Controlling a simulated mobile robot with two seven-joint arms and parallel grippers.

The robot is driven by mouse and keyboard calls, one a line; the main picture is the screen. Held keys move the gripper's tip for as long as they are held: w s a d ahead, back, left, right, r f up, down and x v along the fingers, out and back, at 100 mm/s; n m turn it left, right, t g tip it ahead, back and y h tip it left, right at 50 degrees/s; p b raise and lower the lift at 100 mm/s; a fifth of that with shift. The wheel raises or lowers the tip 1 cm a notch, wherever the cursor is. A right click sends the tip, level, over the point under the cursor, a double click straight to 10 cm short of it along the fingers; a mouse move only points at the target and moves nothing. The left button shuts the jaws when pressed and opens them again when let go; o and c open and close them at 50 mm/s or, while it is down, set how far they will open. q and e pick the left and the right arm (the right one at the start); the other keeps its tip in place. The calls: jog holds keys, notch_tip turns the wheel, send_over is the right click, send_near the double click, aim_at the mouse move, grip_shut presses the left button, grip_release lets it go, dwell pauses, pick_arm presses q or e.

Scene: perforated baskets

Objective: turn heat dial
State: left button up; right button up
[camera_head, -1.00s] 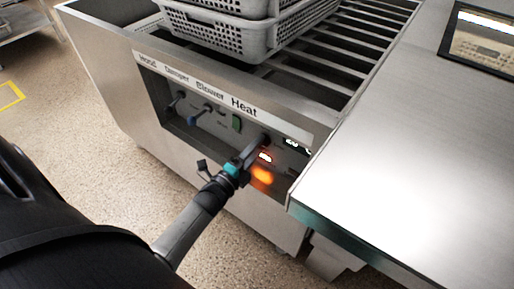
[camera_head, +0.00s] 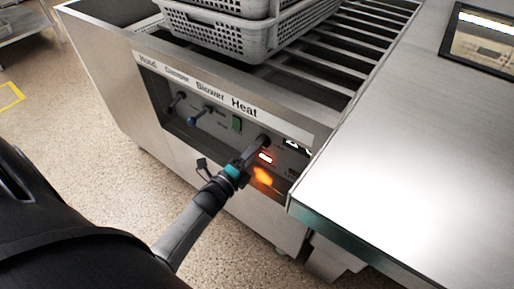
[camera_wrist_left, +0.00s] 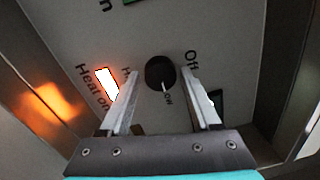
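The heat dial (camera_wrist_left: 160,73) is a round black knob with a white pointer line, at the middle of the left wrist view. Its line points down toward a partly covered label ending in "ow". In the head view the dial (camera_head: 264,140) sits on the control panel below the word Heat. My left gripper (camera_wrist_left: 160,71) has one finger on each side of the dial, with a small gap showing on both sides. In the head view my left gripper (camera_head: 254,152) reaches the panel from the lower left. My right gripper is not in view.
A lit "Heat on" lamp (camera_wrist_left: 106,84) is beside the dial. Other controls, including a green switch (camera_head: 237,124), are left on the panel. Grey perforated baskets (camera_head: 245,35) stand on the slatted rollers above. A steel counter (camera_head: 425,150) is at right.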

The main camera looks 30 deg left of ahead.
pick_arm(q)
jog(key=shift+o, duration=1)
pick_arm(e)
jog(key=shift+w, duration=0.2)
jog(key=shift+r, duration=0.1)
pick_arm(q)
jog(key=s+a+p, duration=0.1)
jog(key=s+p, duration=0.2)
jog(key=s, duration=1.2)
jog(key=shift+f, duration=0.45)
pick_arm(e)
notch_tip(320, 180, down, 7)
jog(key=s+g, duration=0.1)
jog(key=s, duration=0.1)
pick_arm(q)
jog(key=shift+a+f, duration=0.1)
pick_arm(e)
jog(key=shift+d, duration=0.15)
